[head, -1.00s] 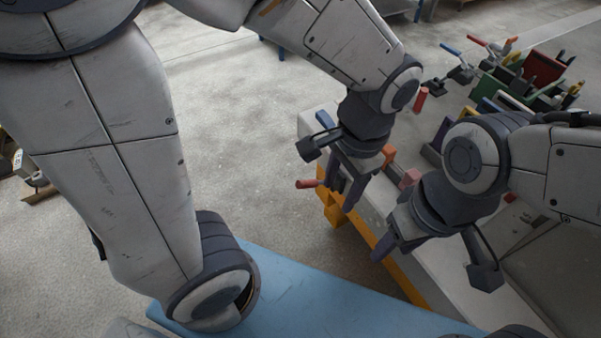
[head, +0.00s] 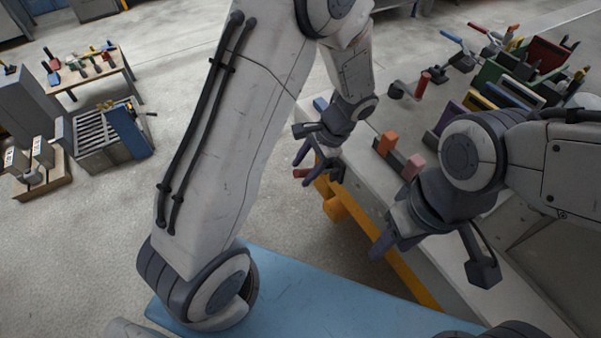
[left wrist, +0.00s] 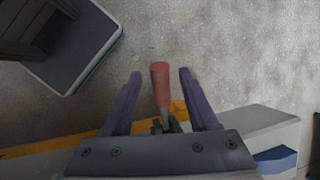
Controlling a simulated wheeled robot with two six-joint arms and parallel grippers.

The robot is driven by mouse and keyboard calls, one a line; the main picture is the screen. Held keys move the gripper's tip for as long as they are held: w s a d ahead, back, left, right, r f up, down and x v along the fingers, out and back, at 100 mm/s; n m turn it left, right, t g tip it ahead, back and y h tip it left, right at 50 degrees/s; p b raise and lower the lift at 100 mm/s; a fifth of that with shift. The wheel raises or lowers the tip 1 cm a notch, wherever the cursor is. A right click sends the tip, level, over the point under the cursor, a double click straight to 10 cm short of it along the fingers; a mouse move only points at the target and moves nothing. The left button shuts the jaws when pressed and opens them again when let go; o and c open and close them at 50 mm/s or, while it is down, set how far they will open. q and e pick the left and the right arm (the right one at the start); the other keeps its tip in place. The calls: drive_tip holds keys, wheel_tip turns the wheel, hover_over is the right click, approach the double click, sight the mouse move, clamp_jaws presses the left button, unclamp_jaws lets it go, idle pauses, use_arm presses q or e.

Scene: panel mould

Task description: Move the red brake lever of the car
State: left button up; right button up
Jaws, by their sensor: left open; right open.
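The red lever (left wrist: 160,84) points away from the bench edge in the left wrist view, on a grey metal stem. It lies between the two open fingers of my left gripper (left wrist: 160,92), with a gap on each side. In the head view the red lever (head: 301,174) shows at the bench's left end, partly hidden by my left gripper (head: 318,162). My right gripper (head: 385,238) is open and empty at the bench's near side.
The grey bench (head: 433,262) has an orange edge. Coloured blocks (head: 388,143) stand on it, and another red-handled lever (head: 422,85) is farther back. Tool bins (head: 530,75) fill the back right. A cart (head: 103,139) and a tool table (head: 85,68) stand at left on open floor.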

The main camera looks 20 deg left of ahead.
use_arm(q)
drive_tip(key=shift+x, duration=1.15)
clamp_jaws()
drive_tip(key=shift+d, duration=0.1)
idle(0.5)
